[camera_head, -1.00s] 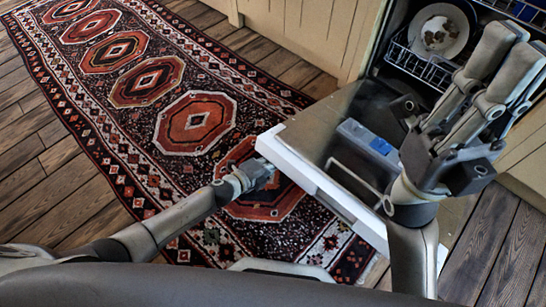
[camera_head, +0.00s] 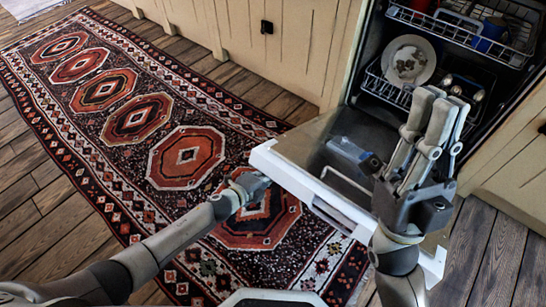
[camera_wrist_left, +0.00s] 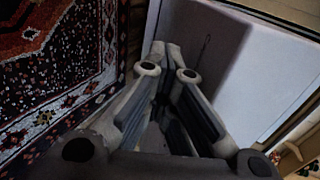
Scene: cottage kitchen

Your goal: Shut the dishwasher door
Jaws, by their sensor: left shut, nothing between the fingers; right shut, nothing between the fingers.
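The dishwasher door (camera_head: 318,140) is open and lowered, with its dark inner face up and its pale edge towards me. My left gripper (camera_head: 252,184) is at the door's left front corner, low beside its edge; its fingertips are hard to see there. In the left wrist view the shut, empty fingers (camera_wrist_left: 166,50) point along the door's pale panel (camera_wrist_left: 228,60), close to it; I cannot tell whether they touch. My right gripper (camera_head: 440,100) is shut and empty, raised above the door's right part in front of the dishwasher opening, covering part of it.
The lower rack (camera_head: 385,90) holds a plate (camera_head: 408,62), and the upper rack (camera_head: 465,32) holds dishes including a blue cup (camera_head: 490,35); both sit inside. A patterned rug (camera_head: 150,170) covers the floor at left. Cabinets (camera_head: 285,50) flank the dishwasher.

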